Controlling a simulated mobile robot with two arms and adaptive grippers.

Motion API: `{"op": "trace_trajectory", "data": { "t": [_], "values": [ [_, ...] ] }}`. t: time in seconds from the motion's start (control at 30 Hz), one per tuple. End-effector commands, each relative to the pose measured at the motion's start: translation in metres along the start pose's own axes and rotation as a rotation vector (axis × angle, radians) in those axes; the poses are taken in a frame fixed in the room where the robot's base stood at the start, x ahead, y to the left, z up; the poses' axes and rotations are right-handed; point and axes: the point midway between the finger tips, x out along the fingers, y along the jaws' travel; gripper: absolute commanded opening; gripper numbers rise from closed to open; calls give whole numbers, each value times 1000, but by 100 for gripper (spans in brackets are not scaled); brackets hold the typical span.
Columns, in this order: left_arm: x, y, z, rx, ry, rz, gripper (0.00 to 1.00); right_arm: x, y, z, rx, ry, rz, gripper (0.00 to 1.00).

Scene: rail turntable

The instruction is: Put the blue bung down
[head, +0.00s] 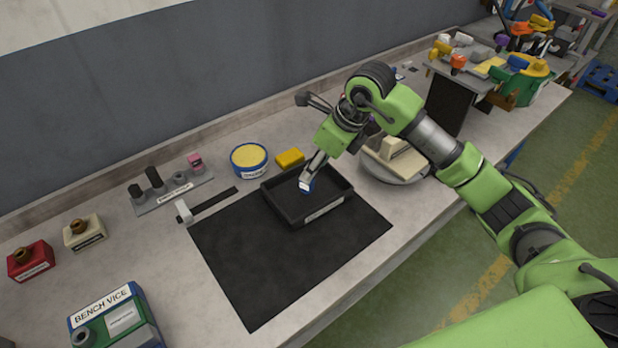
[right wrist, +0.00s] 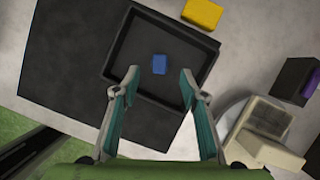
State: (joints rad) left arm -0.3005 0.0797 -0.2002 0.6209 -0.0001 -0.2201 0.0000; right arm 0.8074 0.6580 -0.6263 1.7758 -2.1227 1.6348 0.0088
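The blue bung (head: 308,187) is small and lies in the black tray (head: 330,206) on the bench. In the right wrist view the bung (right wrist: 159,64) is on the floor of the tray (right wrist: 120,46), apart from both fingers. My right gripper (head: 306,181) points down over the tray. In the right wrist view its two fingers (right wrist: 160,74) are spread wide with nothing between them, and the bung is just beyond the tips. In the head view the fingers partly cover the bung. My left gripper is not in view.
The tray stands on a black mat (head: 255,270). A yellow block (head: 290,158) and a yellow-topped tub (head: 249,160) stand behind it. A round plate with cream blocks (head: 398,160) is to its right. The mat's front left is clear.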

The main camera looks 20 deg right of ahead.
Motion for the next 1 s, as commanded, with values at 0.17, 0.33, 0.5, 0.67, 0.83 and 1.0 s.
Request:
{"op": "trace_trajectory", "data": {
  "t": [0.17, 0.33, 0.5, 0.67, 0.83, 1.0],
  "values": [
    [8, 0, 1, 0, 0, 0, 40, -32, -1, 0, -1, -2, -3, 40],
    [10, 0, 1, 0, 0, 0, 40, -48, 0, 0, -1, 0, 0, 40],
    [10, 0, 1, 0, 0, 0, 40, -52, 0, 0, 0, 1, 0, 40],
    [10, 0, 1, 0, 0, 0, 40, -52, 0, 0, 0, 1, 0, 40],
    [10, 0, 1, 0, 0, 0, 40, -52, 0, 0, 0, 1, 1, 40],
    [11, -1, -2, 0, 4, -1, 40, -52, 0, 0, 0, 1, 1, 40]
  ]
}}
